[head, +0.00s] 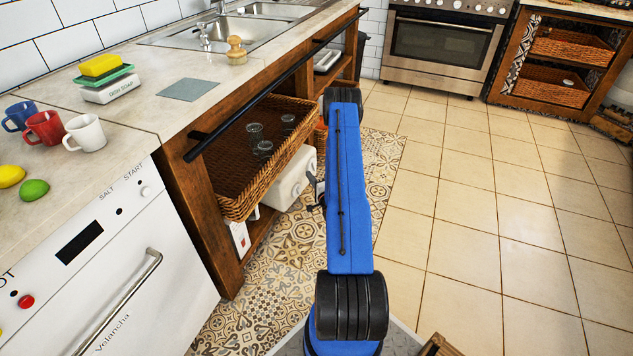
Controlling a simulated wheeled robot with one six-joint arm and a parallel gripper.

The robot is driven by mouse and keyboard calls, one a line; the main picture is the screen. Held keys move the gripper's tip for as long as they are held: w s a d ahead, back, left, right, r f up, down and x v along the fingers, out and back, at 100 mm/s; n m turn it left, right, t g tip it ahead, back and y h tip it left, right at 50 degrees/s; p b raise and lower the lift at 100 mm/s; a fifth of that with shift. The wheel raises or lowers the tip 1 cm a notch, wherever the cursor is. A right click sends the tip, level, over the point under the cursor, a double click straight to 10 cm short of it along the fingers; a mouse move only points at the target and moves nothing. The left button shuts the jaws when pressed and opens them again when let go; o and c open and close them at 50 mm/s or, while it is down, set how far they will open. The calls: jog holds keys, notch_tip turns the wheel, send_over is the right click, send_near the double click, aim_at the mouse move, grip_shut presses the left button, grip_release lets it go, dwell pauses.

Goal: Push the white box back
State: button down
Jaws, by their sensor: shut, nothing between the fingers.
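A white box (291,187) stands on the lower shelf of the open wooden counter unit, under the wicker basket. Its front end sticks out past the shelf, and the basket hides its top rear part. My gripper (313,192) is shut and empty, just right of the box's front end. My blue arm hides part of the gripper. I cannot tell whether the gripper touches the box.
The pulled-out wicker basket (262,150) holds several glasses above the box. A smaller white pack with a red mark (240,238) stands left on the lower shelf. A black rail (270,92) runs along the counter edge. The tiled floor (480,215) at right is clear.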

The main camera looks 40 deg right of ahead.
aim_at(295, 173)
jog(key=shift+w+a, duration=0.25)
jog(key=shift+w, duration=0.25)
jog(key=shift+w+a, duration=0.5)
jog(key=shift+w, duration=0.55)
jog(key=shift+w+a, duration=0.45)
jog(key=shift+w, duration=0.6)
jog(key=shift+w+a, duration=0.5)
jog(key=shift+w, duration=0.55)
